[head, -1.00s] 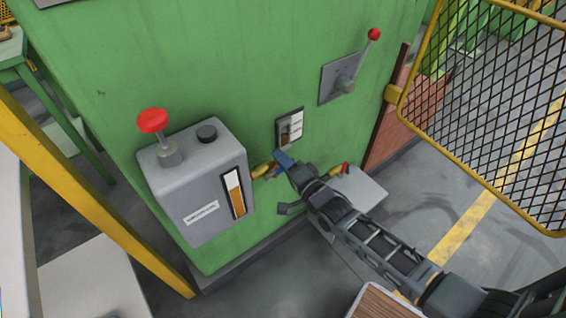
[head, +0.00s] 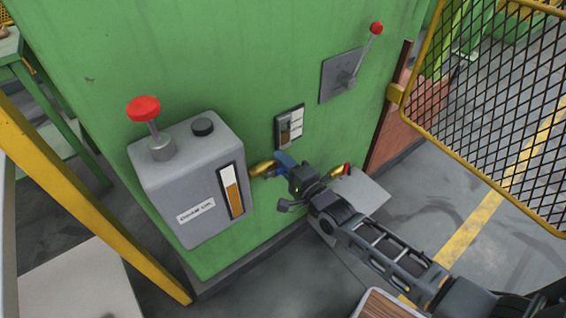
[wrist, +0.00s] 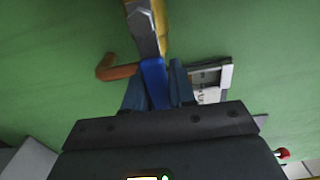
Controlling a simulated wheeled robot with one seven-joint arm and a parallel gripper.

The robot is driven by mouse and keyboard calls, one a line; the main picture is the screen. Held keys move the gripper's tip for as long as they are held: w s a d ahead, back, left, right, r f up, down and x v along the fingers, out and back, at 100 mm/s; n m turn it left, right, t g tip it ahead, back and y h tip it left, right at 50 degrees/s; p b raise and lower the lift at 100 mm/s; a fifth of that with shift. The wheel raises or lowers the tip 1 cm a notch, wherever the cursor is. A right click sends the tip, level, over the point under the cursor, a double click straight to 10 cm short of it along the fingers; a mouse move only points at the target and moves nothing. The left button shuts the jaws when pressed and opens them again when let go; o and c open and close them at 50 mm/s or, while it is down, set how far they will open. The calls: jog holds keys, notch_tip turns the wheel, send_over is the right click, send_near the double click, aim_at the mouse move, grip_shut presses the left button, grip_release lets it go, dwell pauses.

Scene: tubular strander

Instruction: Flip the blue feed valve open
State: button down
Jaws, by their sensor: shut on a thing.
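The blue feed valve's bright blue handle (wrist: 154,82) lies between the two dark blue-grey fingers of my gripper (wrist: 157,72) in the wrist view. My gripper is shut on it. The handle meets a grey and brass valve body (wrist: 147,28) at the top of that view. In the head view my gripper (head: 284,163) is at the green wall, just right of a brass fitting (head: 262,169) and below the sight window. My fingers and wrist hide part of the valve there.
A grey oil reservoir (head: 188,178) with a red knob (head: 144,108) stands left of the valve. A sight window (head: 289,126) is above, and a red-tipped lever (head: 376,28) is at upper right. A red-handled brass valve (head: 341,170) lies behind my wrist. A mesh guard (head: 500,110) stands at right.

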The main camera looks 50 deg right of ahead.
jog(key=shift+f, duration=0.1)
jog(key=c, duration=1)
grip_release()
jog(key=shift+s, duration=0.1)
jog(key=v, duration=0.7)
jog(key=shift+s+a, duration=0.1)
jog(key=shift+s, duration=0.2)
